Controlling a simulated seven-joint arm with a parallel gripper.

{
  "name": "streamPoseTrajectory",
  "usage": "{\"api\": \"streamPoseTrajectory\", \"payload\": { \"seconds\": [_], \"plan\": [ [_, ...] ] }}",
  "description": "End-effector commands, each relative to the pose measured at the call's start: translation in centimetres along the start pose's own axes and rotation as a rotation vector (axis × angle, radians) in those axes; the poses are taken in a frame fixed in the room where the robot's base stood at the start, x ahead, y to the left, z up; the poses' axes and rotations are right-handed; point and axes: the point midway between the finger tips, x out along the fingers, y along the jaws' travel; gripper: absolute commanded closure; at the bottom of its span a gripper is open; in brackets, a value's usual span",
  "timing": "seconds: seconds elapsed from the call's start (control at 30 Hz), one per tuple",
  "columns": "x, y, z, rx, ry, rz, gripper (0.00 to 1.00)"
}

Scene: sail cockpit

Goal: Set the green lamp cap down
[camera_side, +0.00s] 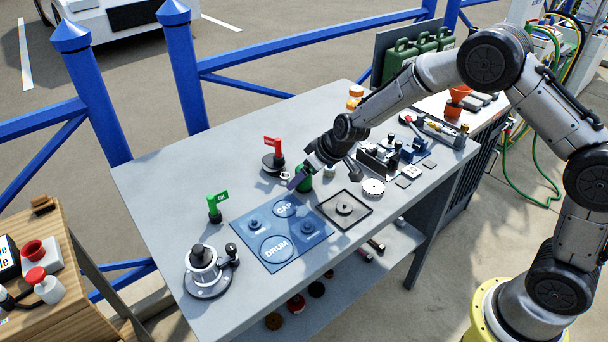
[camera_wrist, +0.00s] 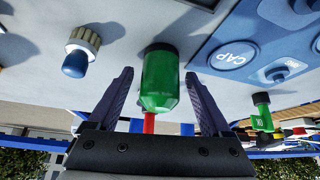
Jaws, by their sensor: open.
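The green lamp cap (camera_side: 305,184) stands on the bare grey bench top, just behind the blue mat (camera_side: 262,250) and outside its CAP circle. In the wrist view the green cap (camera_wrist: 160,82) lies between the fingers of my gripper (camera_wrist: 159,75). The two purple fingers are spread, with a visible gap on each side of the cap. In the side view my gripper (camera_side: 299,180) reaches down at the cap and partly hides it. The CAP circle (camera_wrist: 233,56) shows to the right in the wrist view.
A red flag (camera_side: 272,142) on a dark base stands close behind the cap. A green flag (camera_side: 217,204) and a round metal fixture (camera_side: 207,270) stand to the left.

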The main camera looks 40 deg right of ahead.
Motion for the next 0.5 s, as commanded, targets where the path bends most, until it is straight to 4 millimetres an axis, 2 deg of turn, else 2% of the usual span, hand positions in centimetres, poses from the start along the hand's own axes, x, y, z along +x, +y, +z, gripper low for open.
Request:
{"api": "streamPoseTrajectory", "payload": {
  "seconds": [0.13, 0.23, 0.5],
  "plan": [
    [-0.3, 0.0, -0.2, -0.001, 0.001, 0.000, 0.17],
    [-1.4, 0.0, -0.3, -0.001, 0.002, 0.000, 0.17],
    [-6.9, 0.0, -0.3, -0.002, 0.004, 0.001, 0.17]
  ]
}}
